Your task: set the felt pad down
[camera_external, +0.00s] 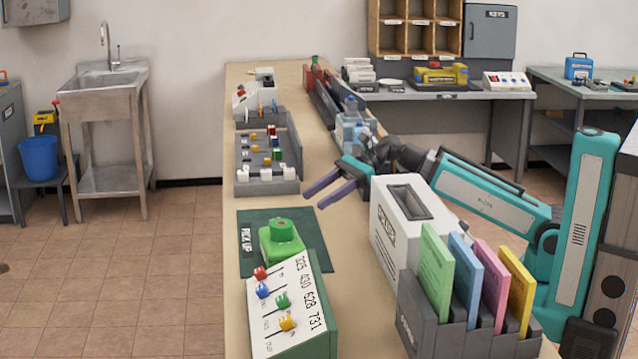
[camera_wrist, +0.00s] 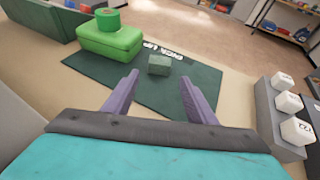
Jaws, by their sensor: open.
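A small grey-green block (camera_wrist: 159,66), likely the felt pad, lies on the dark green mat (camera_wrist: 205,88) marked PICK UP. It is near the mat's lettered edge, apart from the green block with a round knob (camera_wrist: 110,40). I cannot make the small block out in the external view, where the mat (camera_external: 310,232) and green knobbed block (camera_external: 275,247) show. My gripper (camera_external: 314,199) is open and empty above the counter, beyond the mat. In the wrist view my gripper (camera_wrist: 160,79) has its purple fingers apart, with the small block seen between and beyond the tips.
A sloped panel with coloured knobs (camera_external: 290,305) stands in front of the mat. A grey tray with white cubes (camera_external: 265,187) lies behind the mat.

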